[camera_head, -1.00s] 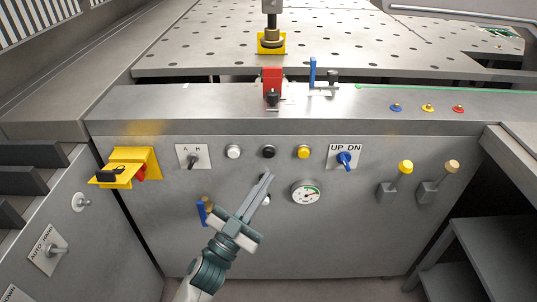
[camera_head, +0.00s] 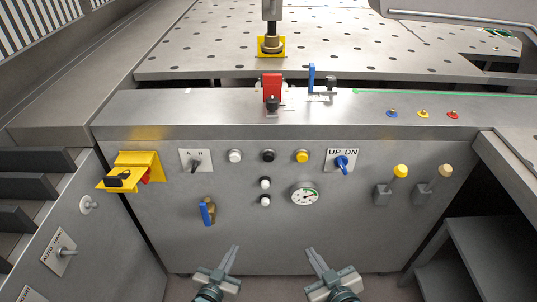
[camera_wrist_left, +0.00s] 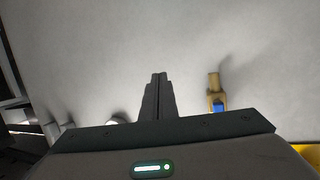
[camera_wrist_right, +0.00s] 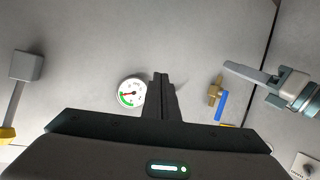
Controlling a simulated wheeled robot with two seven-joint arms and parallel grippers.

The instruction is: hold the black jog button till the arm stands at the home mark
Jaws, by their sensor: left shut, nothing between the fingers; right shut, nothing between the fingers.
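The black button (camera_head: 268,156) sits in the top row of the grey front panel, between a white button (camera_head: 235,156) and a yellow button (camera_head: 302,156). Nothing touches it. My left gripper (camera_head: 234,248) is shut and empty, low in front of the panel, below and left of the button. My right gripper (camera_head: 312,250) is shut and empty, below and right of it. Behind the panel a vertical arm (camera_head: 271,12) with a brass-coloured foot stands over a yellow block (camera_head: 271,46) on the perforated table. I cannot tell which mark is the home mark.
Two white-capped buttons (camera_head: 265,183) sit below the black one. A blue-handled valve (camera_head: 208,213) and a round gauge (camera_head: 305,196) flank them. Selector switches (camera_head: 195,166) and (camera_head: 342,163) and two levers (camera_head: 400,172) stick out.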

